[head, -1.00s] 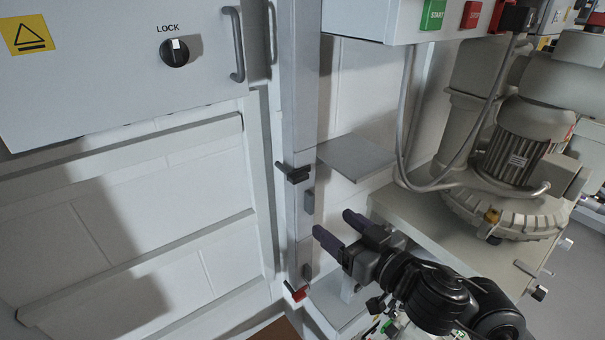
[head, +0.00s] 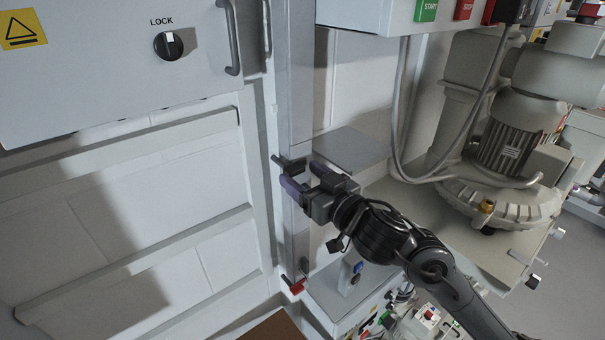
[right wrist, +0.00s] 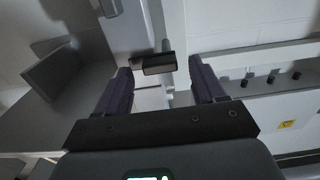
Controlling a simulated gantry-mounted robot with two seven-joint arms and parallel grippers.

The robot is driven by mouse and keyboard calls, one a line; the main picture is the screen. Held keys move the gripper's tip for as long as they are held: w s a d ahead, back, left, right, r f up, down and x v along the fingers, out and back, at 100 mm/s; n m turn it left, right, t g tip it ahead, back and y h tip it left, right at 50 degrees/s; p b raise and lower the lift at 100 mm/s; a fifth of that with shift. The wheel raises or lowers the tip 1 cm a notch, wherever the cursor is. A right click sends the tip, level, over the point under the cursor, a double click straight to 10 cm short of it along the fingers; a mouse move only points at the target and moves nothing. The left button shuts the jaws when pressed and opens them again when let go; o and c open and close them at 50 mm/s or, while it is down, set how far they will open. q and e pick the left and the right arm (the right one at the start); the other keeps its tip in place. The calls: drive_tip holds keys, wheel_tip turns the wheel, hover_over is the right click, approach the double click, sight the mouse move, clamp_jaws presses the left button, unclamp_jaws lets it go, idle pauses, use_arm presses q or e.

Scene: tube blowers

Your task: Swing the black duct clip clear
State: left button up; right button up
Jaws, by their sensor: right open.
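The black duct clip (head: 284,161) sits on the grey upright post (head: 296,90) in the head view, partly hidden behind my right gripper. In the right wrist view the black clip (right wrist: 159,63) shows between and just beyond the fingertips. My right gripper (head: 301,176) is open, its two dark purple fingers reaching up to the post at the clip. In the right wrist view the fingers of the gripper (right wrist: 160,72) stand to either side of the clip, and I cannot see contact. My left gripper is not in view.
A red clip (head: 294,286) sits lower on the same post. A grey shelf plate (head: 350,150) juts out right of the post, close behind my gripper. A blower (head: 510,150) stands at right. A cabinet with a LOCK knob (head: 168,45) is at upper left.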

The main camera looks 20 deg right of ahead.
drive_tip(key=shift+w+a, duration=0.15)
drive_tip(key=shift+w, duration=0.3)
drive_tip(key=c, duration=1.1)
drive_tip(key=shift+o, duration=0.2)
